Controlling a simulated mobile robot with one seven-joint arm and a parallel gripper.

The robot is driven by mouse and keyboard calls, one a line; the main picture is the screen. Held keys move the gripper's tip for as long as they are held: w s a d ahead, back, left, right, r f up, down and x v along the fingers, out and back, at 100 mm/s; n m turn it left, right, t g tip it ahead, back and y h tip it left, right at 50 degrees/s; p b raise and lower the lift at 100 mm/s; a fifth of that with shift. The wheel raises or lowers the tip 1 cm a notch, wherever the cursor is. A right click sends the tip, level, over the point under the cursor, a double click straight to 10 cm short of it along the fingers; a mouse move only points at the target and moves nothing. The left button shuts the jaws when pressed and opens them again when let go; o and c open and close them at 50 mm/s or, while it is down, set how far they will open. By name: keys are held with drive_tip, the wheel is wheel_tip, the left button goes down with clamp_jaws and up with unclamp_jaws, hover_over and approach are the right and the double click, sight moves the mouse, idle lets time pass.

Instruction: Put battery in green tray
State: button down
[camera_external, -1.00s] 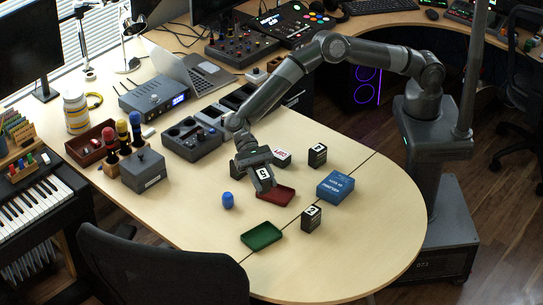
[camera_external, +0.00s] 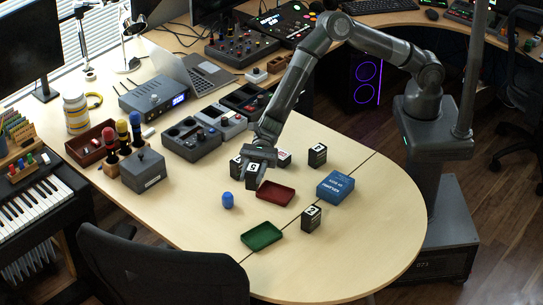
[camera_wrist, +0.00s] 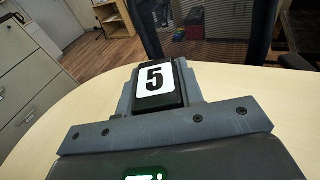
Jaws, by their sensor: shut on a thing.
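My gripper (camera_external: 257,165) is shut on a black block with a white label reading 5 (camera_external: 253,169); the wrist view shows this block (camera_wrist: 156,84) between my fingers, label facing the camera. It is held near the red tray's back left side; its height above the table is hard to tell. The green tray (camera_external: 262,236) lies empty near the table's front edge, ahead of my gripper. A small blue cylinder (camera_external: 228,200) stands left of the red tray. No object is clearly marked as a battery.
The empty red tray (camera_external: 275,193) lies behind the green one. Black numbered blocks (camera_external: 311,218) (camera_external: 317,155) and a blue box (camera_external: 335,187) stand to the right. Another block (camera_external: 236,168) is beside my gripper. The table's right end is clear.

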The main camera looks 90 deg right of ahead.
drive_tip(key=shift+d+f+m+t, duration=0.25)
drive_tip(key=shift+f+m+t, duration=0.15)
drive_tip(key=shift+t, duration=0.2)
drive_tip(key=shift+a+f, duration=0.1)
hover_over(260, 242)
wheel_tip(260, 242, down, 7)
drive_tip(key=shift+r, duration=0.1)
wheel_tip(260, 242, down, 4)
drive_tip(key=shift+f, duration=0.1)
